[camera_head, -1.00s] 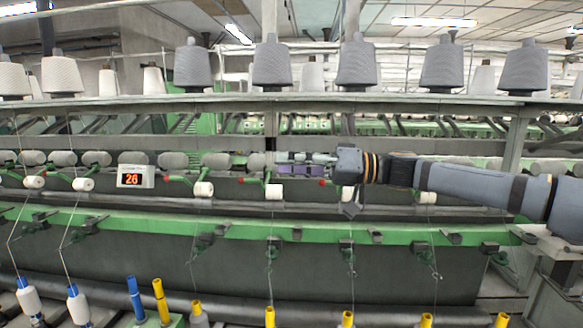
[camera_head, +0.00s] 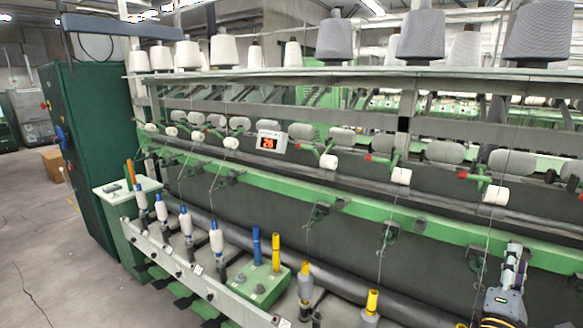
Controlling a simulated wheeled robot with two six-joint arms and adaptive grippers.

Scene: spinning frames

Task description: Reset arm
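My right gripper (camera_head: 514,252) is at the lower right of the head view, in front of the spinning frame's dark lower panel. It points upward, with its wrist at the bottom edge. Its fingers look narrow and close together from this side, and I cannot tell whether they are open or shut. I see nothing held in it. The rest of my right arm is out of view. My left arm and gripper are not in view.
The long green spinning frame (camera_head: 340,195) runs across the view, with large yarn cones (camera_head: 335,38) on top. A dark green cabinet (camera_head: 95,150) stands at the left end. Bare floor (camera_head: 35,235) lies at the left.

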